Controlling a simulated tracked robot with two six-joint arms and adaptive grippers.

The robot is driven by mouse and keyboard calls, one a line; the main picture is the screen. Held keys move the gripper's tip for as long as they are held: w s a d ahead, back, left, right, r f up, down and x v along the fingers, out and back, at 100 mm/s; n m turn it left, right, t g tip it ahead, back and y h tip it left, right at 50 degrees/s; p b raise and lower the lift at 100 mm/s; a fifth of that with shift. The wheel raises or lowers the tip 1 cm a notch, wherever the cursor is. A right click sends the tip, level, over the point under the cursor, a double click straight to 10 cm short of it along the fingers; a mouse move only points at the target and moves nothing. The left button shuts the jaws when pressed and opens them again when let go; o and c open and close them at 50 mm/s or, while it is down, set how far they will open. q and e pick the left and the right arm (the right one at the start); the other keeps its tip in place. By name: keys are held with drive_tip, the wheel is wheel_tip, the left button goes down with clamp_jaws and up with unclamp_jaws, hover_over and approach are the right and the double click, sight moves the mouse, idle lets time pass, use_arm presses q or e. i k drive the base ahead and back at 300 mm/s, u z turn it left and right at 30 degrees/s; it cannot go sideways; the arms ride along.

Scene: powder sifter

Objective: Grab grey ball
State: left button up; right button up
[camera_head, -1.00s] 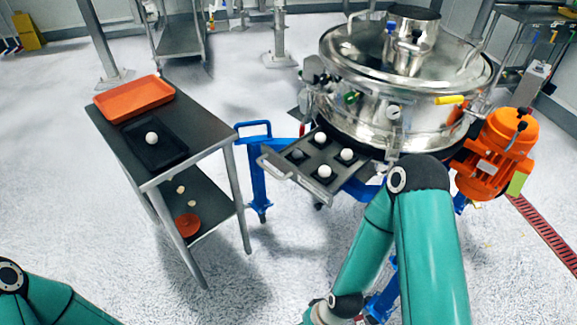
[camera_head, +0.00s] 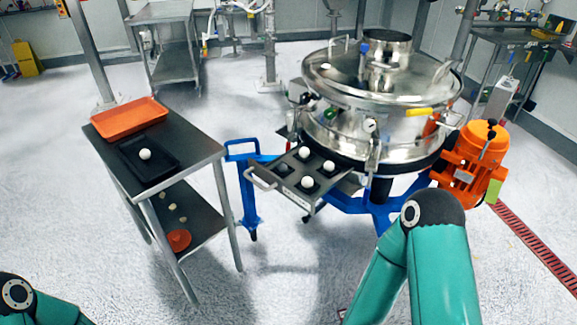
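No ball shows clearly as grey. Three pale balls, a back one (camera_head: 304,152), a right one (camera_head: 328,166) and a front one (camera_head: 308,182), sit in pockets of the metal drawer-like tray (camera_head: 263,180) jutting from the sifter. Its left pocket (camera_head: 282,169) looks dark, with a faint greyish shape I cannot identify. Another pale ball (camera_head: 145,154) lies in a black tray (camera_head: 163,172) on the table at left. My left arm shows only at the bottom left corner, my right arm at the bottom right. Both grippers are out of view.
The steel sifter (camera_head: 335,115) with blue legs and an orange motor (camera_head: 470,155) stands at right. An orange tray (camera_head: 125,121) lies on the table (camera_head: 195,145); an orange dish (camera_head: 179,240) and small pale pieces lie on its lower shelf. The floor between is open.

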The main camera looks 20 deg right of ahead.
sight(281, 167)
drive_tip(key=i, duration=0.85)
drive_tip(key=u, duration=0.05)
